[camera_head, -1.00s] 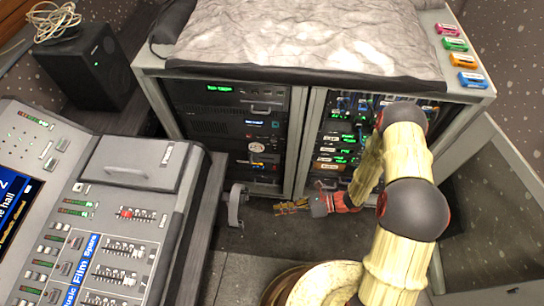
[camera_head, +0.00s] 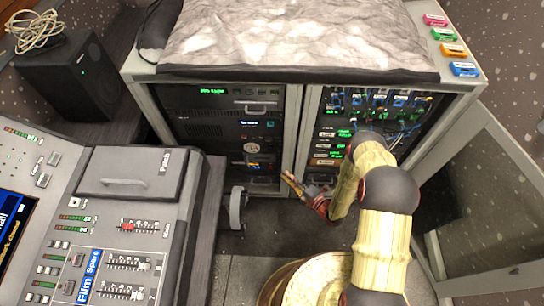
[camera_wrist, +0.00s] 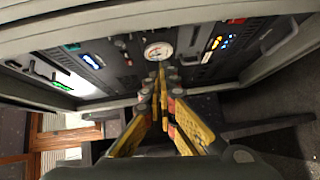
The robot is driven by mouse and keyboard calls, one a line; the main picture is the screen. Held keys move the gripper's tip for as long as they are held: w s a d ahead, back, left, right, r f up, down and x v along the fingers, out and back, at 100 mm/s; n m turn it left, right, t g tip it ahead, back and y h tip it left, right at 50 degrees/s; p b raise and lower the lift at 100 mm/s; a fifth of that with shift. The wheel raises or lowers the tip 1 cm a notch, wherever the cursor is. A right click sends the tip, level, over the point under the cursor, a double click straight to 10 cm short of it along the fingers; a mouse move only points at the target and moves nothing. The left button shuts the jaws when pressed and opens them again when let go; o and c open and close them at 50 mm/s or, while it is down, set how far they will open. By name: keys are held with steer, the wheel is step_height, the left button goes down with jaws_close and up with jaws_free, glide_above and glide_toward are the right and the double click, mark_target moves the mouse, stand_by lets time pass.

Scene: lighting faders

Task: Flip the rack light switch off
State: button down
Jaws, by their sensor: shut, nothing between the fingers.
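My gripper (camera_head: 288,176) is shut with nothing between its yellow-and-black fingers. In the head view it points left and up, in front of the post between the two rack bays, low on the rack. In the wrist view my gripper (camera_wrist: 161,72) points at a dark rack panel (camera_wrist: 120,58), its tips just below a round white gauge (camera_wrist: 158,50). I cannot tell whether the tips touch the panel. I cannot make out which part is the rack light switch, nor its position; the fingers cover some of the panel.
The left rack bay (camera_head: 215,125) has green displays and a handle. The right bay (camera_head: 345,110) holds blue cables, partly hidden by my arm. An open door (camera_head: 480,190) stands right. A fader desk (camera_head: 130,235) stands left, and a grey hook-shaped bracket (camera_head: 237,208) is near the rack's foot.

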mark_target(271, 149)
steer(key=shift+a, duration=0.1)
steer(key=w+d+b+x, duration=0.2)
steer(key=b+x, duration=0.3)
steer(key=x, duration=0.7)
steer(key=shift+w+a, duration=0.2)
steer(key=shift+w, duration=0.05)
